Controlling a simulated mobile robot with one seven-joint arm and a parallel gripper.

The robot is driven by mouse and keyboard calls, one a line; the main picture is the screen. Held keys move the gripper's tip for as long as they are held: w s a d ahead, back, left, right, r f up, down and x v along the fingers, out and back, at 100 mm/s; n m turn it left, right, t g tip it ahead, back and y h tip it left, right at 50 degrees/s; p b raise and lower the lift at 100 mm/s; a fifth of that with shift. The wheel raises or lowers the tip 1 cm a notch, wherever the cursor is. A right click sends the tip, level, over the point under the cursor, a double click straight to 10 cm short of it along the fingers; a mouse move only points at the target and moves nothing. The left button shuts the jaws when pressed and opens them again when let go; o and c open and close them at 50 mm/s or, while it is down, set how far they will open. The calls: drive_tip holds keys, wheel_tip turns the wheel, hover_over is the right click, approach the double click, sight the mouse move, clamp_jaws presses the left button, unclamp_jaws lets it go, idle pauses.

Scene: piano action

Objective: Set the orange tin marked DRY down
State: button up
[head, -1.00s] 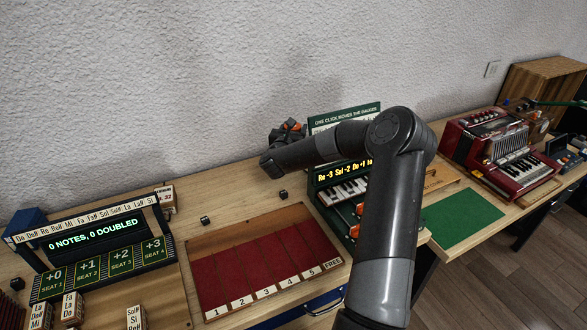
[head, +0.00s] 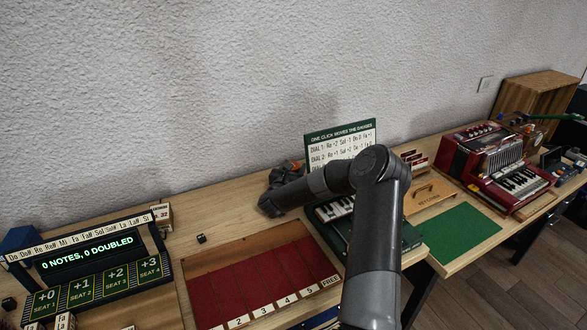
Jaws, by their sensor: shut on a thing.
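My gripper (head: 285,174) shows only in part, as a dark shape behind the end of my forearm, above the back of the bench near the wall. Its fingertips are hidden. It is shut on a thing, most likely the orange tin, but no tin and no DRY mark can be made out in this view. I cannot tell whether what it holds touches the bench.
A red tray (head: 262,280) with numbered slots lies in front of my gripper. A note display (head: 92,252) stands left and a green sign (head: 340,142) right. A small dark cube (head: 201,238) sits on the bench. A green mat (head: 458,232) and red accordion (head: 495,165) are farther right.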

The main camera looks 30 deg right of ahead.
drive_tip(key=shift+f, duration=0.15)
drive_tip(key=o, duration=1)
drive_tip(key=shift+o, duration=0.2)
